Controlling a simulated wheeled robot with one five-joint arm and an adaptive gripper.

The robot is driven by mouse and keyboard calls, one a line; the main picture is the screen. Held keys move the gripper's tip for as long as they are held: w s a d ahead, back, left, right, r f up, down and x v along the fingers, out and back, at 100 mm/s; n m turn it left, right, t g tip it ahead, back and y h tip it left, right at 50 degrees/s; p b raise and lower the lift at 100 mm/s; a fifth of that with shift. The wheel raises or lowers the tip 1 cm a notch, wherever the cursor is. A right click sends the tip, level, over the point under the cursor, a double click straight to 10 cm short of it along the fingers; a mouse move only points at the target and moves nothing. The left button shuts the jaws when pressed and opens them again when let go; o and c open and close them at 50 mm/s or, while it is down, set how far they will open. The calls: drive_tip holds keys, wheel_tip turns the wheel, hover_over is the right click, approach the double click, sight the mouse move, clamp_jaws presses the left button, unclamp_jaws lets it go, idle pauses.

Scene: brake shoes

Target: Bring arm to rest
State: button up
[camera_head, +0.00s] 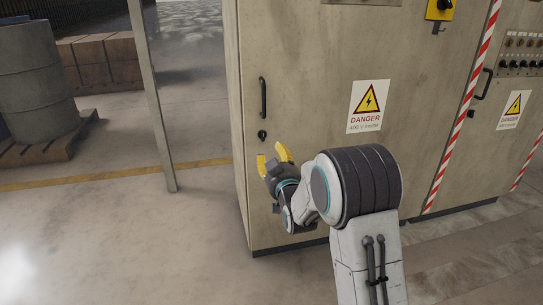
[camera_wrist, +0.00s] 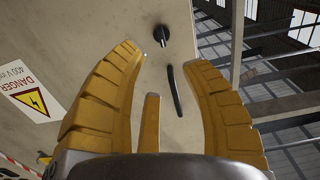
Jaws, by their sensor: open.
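My gripper (camera_head: 273,160) has yellow fingers and is open and empty. In the head view it is in front of the left door of a beige electrical cabinet (camera_head: 312,60), just below a small dark lock or knob (camera_head: 262,135). A black door handle (camera_wrist: 174,90) shows between the fingers in that view. I cannot tell whether the gripper touches the door.
The cabinet door appears closed, with a danger sign (camera_head: 369,106) on it. A second panel with switches (camera_head: 520,50) stands at the right. A metal post (camera_head: 154,95), a grey barrel (camera_head: 35,80) and stacked boxes (camera_head: 100,60) are at the left.

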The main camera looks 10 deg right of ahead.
drive_tip(key=s+r+g+p, duration=0.3)
drive_tip(key=s+r+p, duration=0.3)
drive_tip(key=r+p, duration=0.35)
drive_tip(key=s+r+g+p, duration=0.3)
drive_tip(key=s+r+p, duration=0.3)
drive_tip(key=r+p, duration=0.35)
drive_tip(key=s+r+g+p, duration=0.2)
drive_tip(key=s+r+p, duration=0.4)
drive_tip(key=s, duration=0.4)
drive_tip(key=s+r+g+p, duration=0.3)
drive_tip(key=s+r+p, duration=0.3)
drive_tip(key=s+p, duration=0.3)
drive_tip(key=s+r+g+p, duration=0.3)
drive_tip(key=s+r+p, duration=0.3)
drive_tip(key=s+p, duration=0.2)
drive_tip(key=s, duration=0.2)
drive_tip(key=shift+s, duration=0.3)
drive_tip(key=shift+a+r, duration=0.1)
